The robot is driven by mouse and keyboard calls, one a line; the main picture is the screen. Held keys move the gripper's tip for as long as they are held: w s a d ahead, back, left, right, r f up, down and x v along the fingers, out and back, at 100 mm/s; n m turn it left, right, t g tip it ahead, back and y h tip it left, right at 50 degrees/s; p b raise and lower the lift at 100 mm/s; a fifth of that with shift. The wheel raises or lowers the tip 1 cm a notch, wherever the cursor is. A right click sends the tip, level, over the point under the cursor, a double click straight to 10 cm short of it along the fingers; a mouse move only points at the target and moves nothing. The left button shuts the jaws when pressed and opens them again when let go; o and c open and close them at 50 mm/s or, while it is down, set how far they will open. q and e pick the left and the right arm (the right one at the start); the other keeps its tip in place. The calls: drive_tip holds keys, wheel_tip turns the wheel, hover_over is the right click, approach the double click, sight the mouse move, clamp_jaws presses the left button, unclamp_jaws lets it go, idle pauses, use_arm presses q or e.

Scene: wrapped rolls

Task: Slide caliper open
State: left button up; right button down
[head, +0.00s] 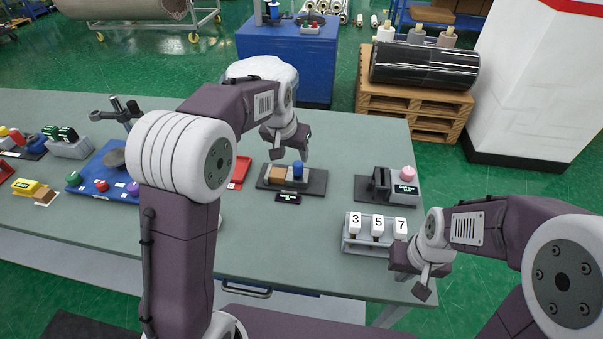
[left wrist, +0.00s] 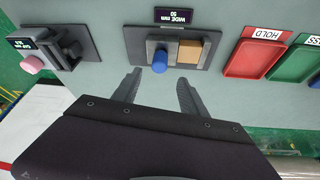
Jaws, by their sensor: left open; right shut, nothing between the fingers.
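The caliper is a dark base plate (head: 262,182) with a tan block (head: 278,174) and a blue knob (head: 298,169) side by side on it. In the left wrist view the blue knob (left wrist: 160,61) is beside the tan block (left wrist: 190,51), and a small display (left wrist: 176,16) reads "WIDE mm 50". My left gripper (head: 291,146) is above and behind the caliper, open and empty. In the left wrist view its fingertips (left wrist: 158,76) are spread to either side of the knob, which appears just beyond them. My right gripper (head: 421,288) is shut and empty near the table's right front edge.
A rack with number tags (head: 352,245) stands near my right gripper. A device with a pink knob (head: 407,173) is right of the caliper. A red tray (head: 240,172) lies to its left. A blue board (head: 95,178) is further left.

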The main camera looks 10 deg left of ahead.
sight(297, 164)
use_arm(q)
drive_tip(key=x, duration=0.3)
drive_tip(key=shift+s+d+f, duration=0.1)
drive_tip(key=shift+d, duration=0.2)
drive_tip(key=x, duration=0.5)
drive_tip(key=shift+w+a+f, duration=0.2)
drive_tip(key=shift+a+f, duration=0.05)
drive_tip(key=shift+d+f, duration=0.15)
clamp_jaws()
idle(0.7)
